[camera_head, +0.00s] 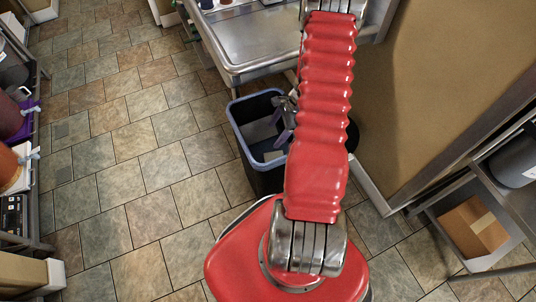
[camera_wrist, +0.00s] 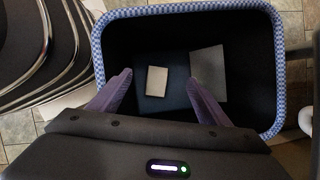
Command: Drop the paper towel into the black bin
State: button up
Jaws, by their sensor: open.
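The black bin (camera_head: 266,182) stands on the tiled floor below the metal counter, with a blue rim. In the wrist view the bin's checked blue-white rim (camera_wrist: 190,8) surrounds a dark interior. My gripper (camera_wrist: 159,77) is open, its two purple fingers apart over the bin's opening, with nothing seen between them at finger height. Down inside the bin lie a small pale rectangle (camera_wrist: 157,81) and a grey flat piece (camera_wrist: 209,72). I cannot tell which of them is the paper towel. In the head view my red arm partly hides the gripper (camera_head: 283,113) and the bin's right side.
A metal sink counter (camera_head: 262,45) stands just behind the bin. A shelf with a cardboard box (camera_head: 473,226) is at the right, past a tan wall panel (camera_head: 420,90). Shelves with buckets line the left edge. The tiled floor (camera_head: 130,190) at left is clear.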

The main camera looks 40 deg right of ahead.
jog(key=v, duration=1.3)
jog(key=shift+r, duration=0.4)
jog(key=shift+d, duration=0.1)
dwell(0.4)
jog(key=s+a+r+n+t+h, duration=0.1)
jog(key=s+a+r+n+h, duration=0.1)
jog(key=a+r+n, duration=1)
jog(key=s+a+r+n+t+h, duration=0.2)
jog(key=s+a+r+n, duration=0.3)
jog(key=a+r+n, duration=0.7)
jog(key=a+r, duration=0.7)
jog(key=a, duration=0.2)
jog(key=shift+s+a, duration=0.25)
jog(key=shift+a, duration=0.05)
